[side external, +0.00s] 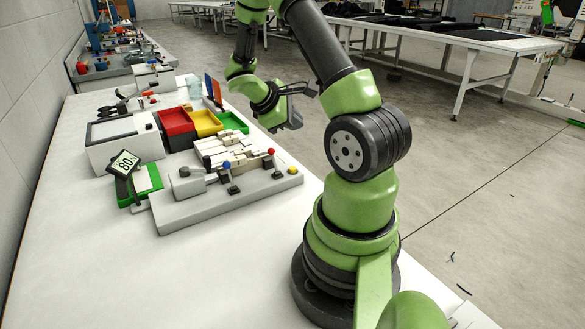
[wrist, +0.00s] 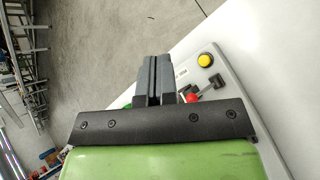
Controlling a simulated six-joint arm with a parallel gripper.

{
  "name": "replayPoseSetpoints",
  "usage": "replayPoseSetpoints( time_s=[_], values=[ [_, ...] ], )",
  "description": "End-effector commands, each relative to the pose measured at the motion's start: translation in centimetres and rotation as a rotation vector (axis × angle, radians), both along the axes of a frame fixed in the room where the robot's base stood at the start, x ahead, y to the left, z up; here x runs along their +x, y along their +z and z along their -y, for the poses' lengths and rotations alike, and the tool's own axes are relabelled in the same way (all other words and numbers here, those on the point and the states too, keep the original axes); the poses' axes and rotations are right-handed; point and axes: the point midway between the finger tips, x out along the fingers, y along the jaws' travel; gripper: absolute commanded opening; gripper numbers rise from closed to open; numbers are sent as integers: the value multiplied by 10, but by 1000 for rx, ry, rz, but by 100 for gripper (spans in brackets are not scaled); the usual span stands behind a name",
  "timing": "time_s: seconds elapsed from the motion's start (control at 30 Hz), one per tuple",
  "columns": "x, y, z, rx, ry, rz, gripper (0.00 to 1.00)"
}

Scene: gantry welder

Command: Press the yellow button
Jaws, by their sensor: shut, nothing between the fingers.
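The yellow button (side external: 293,170) is a small round knob at the right end of the grey welder base (side external: 200,211) in the side view. It also shows in the wrist view (wrist: 204,61), up and to the right of the fingers. My gripper (side external: 291,122) hangs above and behind the right end of the base, apart from the button. In the wrist view my gripper (wrist: 154,62) has its two dark fingers together with nothing between them. The button is uncovered in both views.
Red-knobbed (side external: 271,152) and blue-knobbed (side external: 227,165) levers stand on the base left of the button. Red (side external: 176,122), yellow (side external: 204,118) and green (side external: 235,119) trays lie behind. The white table (side external: 90,250) is clear at the front left.

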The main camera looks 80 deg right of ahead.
Motion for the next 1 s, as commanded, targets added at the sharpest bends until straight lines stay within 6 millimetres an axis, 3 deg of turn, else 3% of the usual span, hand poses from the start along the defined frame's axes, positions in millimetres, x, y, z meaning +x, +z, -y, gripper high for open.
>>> replayPoseSetpoints(
  time_s=[0.37, 0.8, 1.0],
  values=[
    [0, -7, -1, 3, 0, -1, 0],
    [0, -66, -1, 4, 1, -1, 0],
    [0, -83, -1, 2, 1, 0, 0]
  ],
)
